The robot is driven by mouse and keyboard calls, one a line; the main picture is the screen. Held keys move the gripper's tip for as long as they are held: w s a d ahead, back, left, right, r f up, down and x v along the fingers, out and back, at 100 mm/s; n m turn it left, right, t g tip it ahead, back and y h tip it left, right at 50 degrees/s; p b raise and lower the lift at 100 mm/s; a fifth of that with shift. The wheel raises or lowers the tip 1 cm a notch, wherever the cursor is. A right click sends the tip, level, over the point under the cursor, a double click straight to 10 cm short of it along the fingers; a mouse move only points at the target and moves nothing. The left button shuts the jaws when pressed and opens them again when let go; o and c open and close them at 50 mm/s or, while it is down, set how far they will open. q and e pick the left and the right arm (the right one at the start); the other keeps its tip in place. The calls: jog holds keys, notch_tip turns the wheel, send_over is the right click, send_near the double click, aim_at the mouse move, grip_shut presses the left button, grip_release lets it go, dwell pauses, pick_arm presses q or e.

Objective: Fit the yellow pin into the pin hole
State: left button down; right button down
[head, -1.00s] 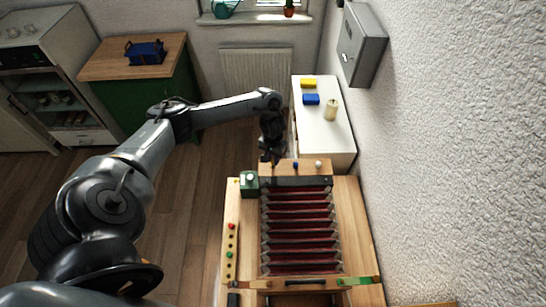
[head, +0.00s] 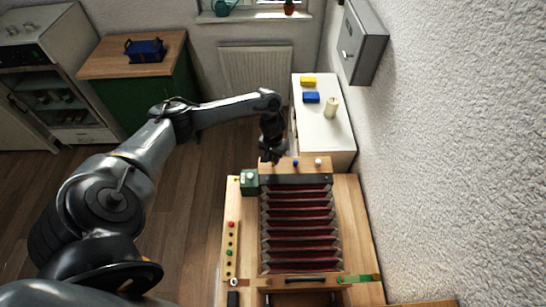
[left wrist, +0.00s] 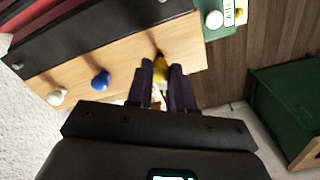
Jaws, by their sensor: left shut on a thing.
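My left gripper (left wrist: 164,84) is shut on the yellow pin (left wrist: 160,68), whose yellow part shows between the fingertips in the left wrist view. The pin is over the end of the light wooden strip (left wrist: 122,62). The fingers hide much of the pin and the pin hole, so I cannot tell whether the pin is in it. A blue pin (left wrist: 100,81) and a white pin (left wrist: 57,96) stand in the same strip. In the head view my left gripper (head: 272,158) is at the strip's left end, and the yellow pin is hidden. My right gripper is not in view.
The red-and-grey stack (head: 298,225) lies in front of the strip. A green block (head: 249,182) with a white knob is close to the gripper. A white cabinet (head: 325,146) stands behind, near the right wall. Open floor lies left.

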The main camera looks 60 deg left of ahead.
pick_arm(q)
jog(key=shift+f+p, duration=0.15)
jog(key=shift+p, duration=0.15)
dwell(0.5)
jog(key=shift+f, duration=0.45)
dwell(0.5)
jog(key=c, duration=0.7)
grip_release()
jog(key=shift+r+p, duration=0.15)
jog(key=shift+p, duration=0.15)
